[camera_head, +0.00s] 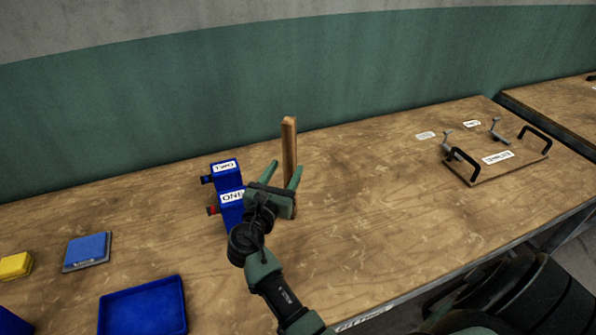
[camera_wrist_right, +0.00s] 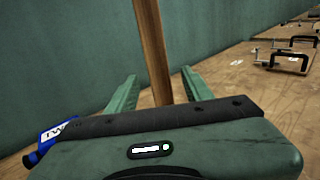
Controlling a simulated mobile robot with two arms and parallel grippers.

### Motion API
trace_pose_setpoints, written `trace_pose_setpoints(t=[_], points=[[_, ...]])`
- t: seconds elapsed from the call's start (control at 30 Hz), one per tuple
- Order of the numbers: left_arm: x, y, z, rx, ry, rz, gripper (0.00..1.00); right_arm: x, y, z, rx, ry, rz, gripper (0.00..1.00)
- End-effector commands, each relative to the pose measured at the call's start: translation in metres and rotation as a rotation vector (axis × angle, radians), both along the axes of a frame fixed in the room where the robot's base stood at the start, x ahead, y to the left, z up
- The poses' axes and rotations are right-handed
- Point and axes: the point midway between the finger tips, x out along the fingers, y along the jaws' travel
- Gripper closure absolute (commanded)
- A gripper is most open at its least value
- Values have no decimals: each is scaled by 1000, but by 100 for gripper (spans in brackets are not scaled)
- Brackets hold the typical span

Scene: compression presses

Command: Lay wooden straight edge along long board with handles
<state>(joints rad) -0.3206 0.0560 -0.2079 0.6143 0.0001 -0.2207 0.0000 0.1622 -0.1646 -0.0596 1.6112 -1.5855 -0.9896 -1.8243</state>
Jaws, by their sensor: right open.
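The wooden straight edge (camera_head: 289,146) stands upright on the table, right of the blue boxes. My right gripper (camera_head: 285,175) is open, with one green finger on each side of the straight edge. In the right wrist view the straight edge (camera_wrist_right: 153,50) rises between the two open fingers (camera_wrist_right: 158,95), with gaps on both sides; its lower end is hidden behind the gripper body. The board with two black handles (camera_head: 497,162) lies flat at the right of the table; it also shows small in the right wrist view (camera_wrist_right: 291,59). My left gripper is not in view.
Two blue boxes labelled TWO (camera_head: 224,174) and ONE (camera_head: 230,207) stand just left of the gripper. A blue tray (camera_head: 143,308), a blue pad (camera_head: 87,251) and a yellow block (camera_head: 15,265) lie at left. The table's middle is clear.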

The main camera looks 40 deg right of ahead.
Motion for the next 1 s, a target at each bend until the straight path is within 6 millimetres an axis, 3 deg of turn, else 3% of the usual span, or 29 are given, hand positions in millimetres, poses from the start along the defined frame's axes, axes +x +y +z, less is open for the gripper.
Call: trace_pose_setpoints(t=[0.13,0.3,0.5,0.77,0.8,0.97,1.0], points=[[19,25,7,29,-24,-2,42,10,-15,1,-2,1,-2,49],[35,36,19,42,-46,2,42,21,-35,-3,-3,3,-3,49],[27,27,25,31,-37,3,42,36,-56,-6,-1,0,-2,49],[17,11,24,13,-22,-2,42,38,-59,-9,0,0,0,49],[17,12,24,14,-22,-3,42,38,-59,-9,0,0,0,52],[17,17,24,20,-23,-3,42,38,-59,-8,0,0,-1,96],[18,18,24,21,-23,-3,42,38,-59,-8,0,0,-1,100]])
